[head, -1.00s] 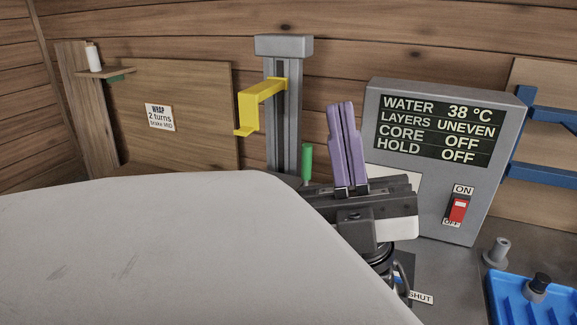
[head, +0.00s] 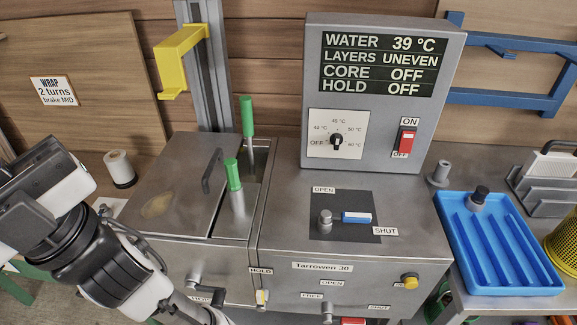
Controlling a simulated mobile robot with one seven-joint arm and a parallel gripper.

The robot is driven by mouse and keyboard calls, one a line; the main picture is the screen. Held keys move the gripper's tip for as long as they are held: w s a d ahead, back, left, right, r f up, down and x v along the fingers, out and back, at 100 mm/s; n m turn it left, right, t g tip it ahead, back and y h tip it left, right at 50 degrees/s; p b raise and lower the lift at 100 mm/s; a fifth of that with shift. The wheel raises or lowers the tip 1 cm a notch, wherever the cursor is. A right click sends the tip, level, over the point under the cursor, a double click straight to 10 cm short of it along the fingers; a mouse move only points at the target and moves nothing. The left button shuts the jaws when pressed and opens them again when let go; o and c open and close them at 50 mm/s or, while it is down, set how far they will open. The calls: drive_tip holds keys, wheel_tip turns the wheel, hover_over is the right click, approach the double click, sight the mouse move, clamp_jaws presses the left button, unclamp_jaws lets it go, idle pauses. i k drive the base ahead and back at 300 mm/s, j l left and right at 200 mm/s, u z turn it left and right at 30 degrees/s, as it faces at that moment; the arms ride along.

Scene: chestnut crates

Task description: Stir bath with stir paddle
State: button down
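The bath is a steel tank (head: 215,257) with a flat lid (head: 160,180) over its left part and a narrow open slot on the right. Two green-handled tools stand upright in the slot: a front one (head: 233,175) with a broad metal shaft and a rear one (head: 247,117) with a thinner shaft. I cannot tell for certain which is the stir paddle; their lower ends are hidden. My gripper (head: 40,190) is at the left edge, apart from both handles. Its fingers are not visible. The display (head: 380,65) reads water 39 °C, layers uneven, core off, hold off.
The control box (head: 435,80) stands behind the bath, with a dial and red switch. A yellow bracket (head: 180,55) on a grey column overhangs the back. A blue-handled lever (head: 355,217) is right of the slot. A blue tray (head: 495,245) lies further right.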

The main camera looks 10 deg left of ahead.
sight(245, 101)
drive_tip(key=u, duration=0.55)
drive_tip(key=j+z, duration=0.25)
drive_tip(key=z, duration=0.2)
drive_tip(key=k+j+z, duration=0.1)
drive_tip(key=j+z, duration=0.15)
drive_tip(key=z, duration=0.2)
drive_tip(key=k+j+z, duration=0.1)
drive_tip(key=j+z, duration=0.15)
drive_tip(key=z, duration=0.25)
